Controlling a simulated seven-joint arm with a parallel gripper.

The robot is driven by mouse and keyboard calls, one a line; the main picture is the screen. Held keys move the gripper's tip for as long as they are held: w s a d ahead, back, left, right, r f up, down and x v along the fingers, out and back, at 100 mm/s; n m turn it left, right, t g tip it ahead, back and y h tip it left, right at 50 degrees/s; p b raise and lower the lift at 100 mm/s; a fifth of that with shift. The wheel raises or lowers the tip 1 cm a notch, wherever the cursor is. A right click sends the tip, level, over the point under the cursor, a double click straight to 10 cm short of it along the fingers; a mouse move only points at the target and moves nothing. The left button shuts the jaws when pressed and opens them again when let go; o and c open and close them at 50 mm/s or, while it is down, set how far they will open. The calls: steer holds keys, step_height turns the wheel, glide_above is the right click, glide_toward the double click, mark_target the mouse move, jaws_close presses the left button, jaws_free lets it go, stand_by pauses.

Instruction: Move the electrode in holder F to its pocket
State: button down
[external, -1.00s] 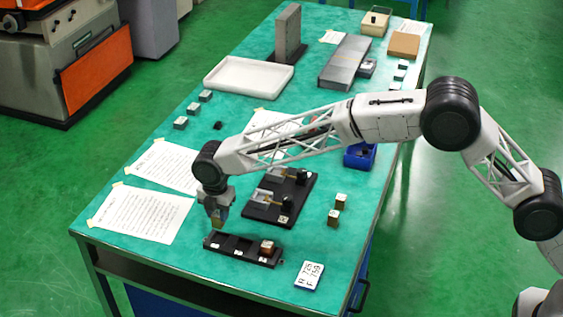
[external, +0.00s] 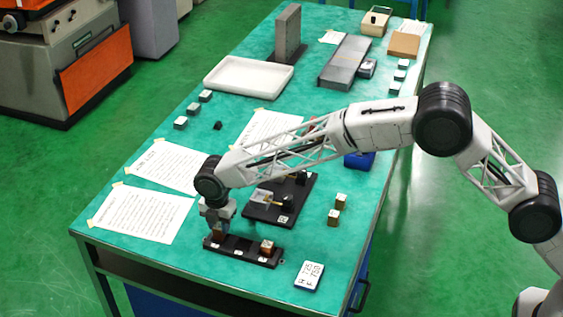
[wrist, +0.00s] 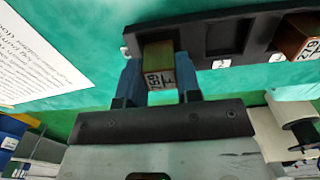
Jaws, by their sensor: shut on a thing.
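My gripper (external: 217,232) is shut on a copper-brown electrode block, seen between the blue fingers in the wrist view (wrist: 160,62). The block's pale label shows an F and a number that seems to end in 69 or 59. It is upright at the left-end pocket of the black pocket tray (external: 240,249); I cannot tell whether it touches the pocket floor. The tray's middle pocket is empty. Another copper block (external: 267,247) sits in the right-end pocket. The black holder base (external: 262,214) with clamps is behind the tray, partly hidden by my arm.
A white number card (external: 310,275) lies right of the tray. Two small blocks (external: 337,210) stand right of the holder base. Paper sheets (external: 140,214) are taped at left. A white tray (external: 248,76), a grey upright block (external: 288,33) and a grey plate (external: 345,62) are farther back.

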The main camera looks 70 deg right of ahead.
steer(key=shift+f, duration=0.6)
steer(key=shift+f, duration=0.25)
stand_by(0.6)
steer(key=c, duration=0.7)
jaws_free()
steer(key=shift+c, duration=0.2)
steer(key=shift+f, duration=0.1)
steer(key=shift+r, duration=3.95)
steer(key=shift+r, duration=0.1)
